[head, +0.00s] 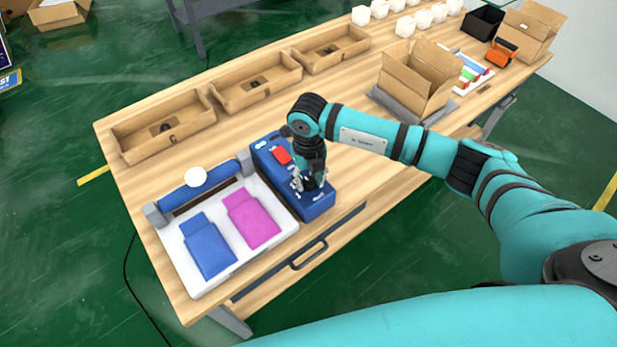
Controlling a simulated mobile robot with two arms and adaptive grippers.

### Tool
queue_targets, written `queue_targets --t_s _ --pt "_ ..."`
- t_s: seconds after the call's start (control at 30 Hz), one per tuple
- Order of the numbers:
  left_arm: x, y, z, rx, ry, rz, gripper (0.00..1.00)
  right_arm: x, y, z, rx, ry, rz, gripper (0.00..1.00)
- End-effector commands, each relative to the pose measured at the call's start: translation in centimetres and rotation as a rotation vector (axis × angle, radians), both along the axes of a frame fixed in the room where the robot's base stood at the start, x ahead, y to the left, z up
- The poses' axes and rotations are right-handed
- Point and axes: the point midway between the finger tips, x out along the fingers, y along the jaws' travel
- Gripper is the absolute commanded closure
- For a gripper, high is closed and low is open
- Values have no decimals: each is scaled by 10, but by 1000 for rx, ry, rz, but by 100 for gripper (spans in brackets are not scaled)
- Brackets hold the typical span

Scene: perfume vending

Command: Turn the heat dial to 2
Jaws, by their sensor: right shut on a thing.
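The heat dial is on the top of a blue control box (321,207) at the middle of the table, and my right gripper hides it. A red button or switch (282,155) shows on the far part of the box top. My right gripper (309,187) points down over the near part of the box, at its top face, and is shut on the dial there. The number the dial points to cannot be seen. My left gripper is not in view.
Left of the box is a white heat press base (203,280) with a blue cloth (208,247) and a magenta cloth (251,218). Open cardboard trays (165,153) line the far edge. An open carton (400,85) stands to the right.

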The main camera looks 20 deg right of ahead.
Motion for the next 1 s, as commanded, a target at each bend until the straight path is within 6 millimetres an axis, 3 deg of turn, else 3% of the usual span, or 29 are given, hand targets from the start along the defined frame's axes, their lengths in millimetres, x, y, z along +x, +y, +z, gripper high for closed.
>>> queue_targets --t_s 0.27,1.0 --pt "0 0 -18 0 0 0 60 1 -1 -3 -1 -3 101 98" --pt "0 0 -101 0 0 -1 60 2 -1 -3 -3 -5 702 98"
